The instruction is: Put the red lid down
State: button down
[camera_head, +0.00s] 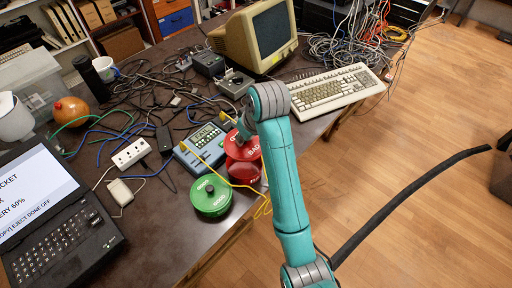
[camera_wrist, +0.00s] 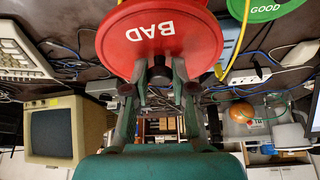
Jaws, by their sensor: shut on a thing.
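The red lid (camera_head: 238,150), marked BAD, is in my gripper in the head view, just above a red round container (camera_head: 244,172). I cannot tell whether lid and container touch. My arm hides part of the lid and container in the head view.
A green GOOD container (camera_head: 211,196) stands in front left of the red one. A blue meter (camera_head: 203,148) with yellow leads is close on the left. A keyboard (camera_head: 335,90), monitor (camera_head: 262,38) and cables crowd the table (camera_head: 160,225); its front edge is near.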

jog(key=w+d+f+n+g+y, duration=0.1)
jog(key=w+d+f+n, duration=0.3)
jog(key=w+d, duration=0.7)
jog(key=shift+w+a+f, duration=0.15)
jog(key=shift+w+f, duration=0.1)
jog(key=shift+f, duration=1.4)
jog(key=shift+w+a+f, duration=0.1)
jog(key=shift+w+f, duration=0.2)
jog(key=shift+f, duration=1.4)
jog(key=shift+w+a+f, duration=0.15)
jog(key=shift+w+f, duration=0.1)
jog(key=shift+f, duration=1.4)
jog(key=shift+f, duration=0.15)
jog(key=c, duration=1)
grip_release()
jog(key=shift+o, duration=0.2)
jog(key=v, duration=1.2)
jog(key=shift+w, duration=0.2)
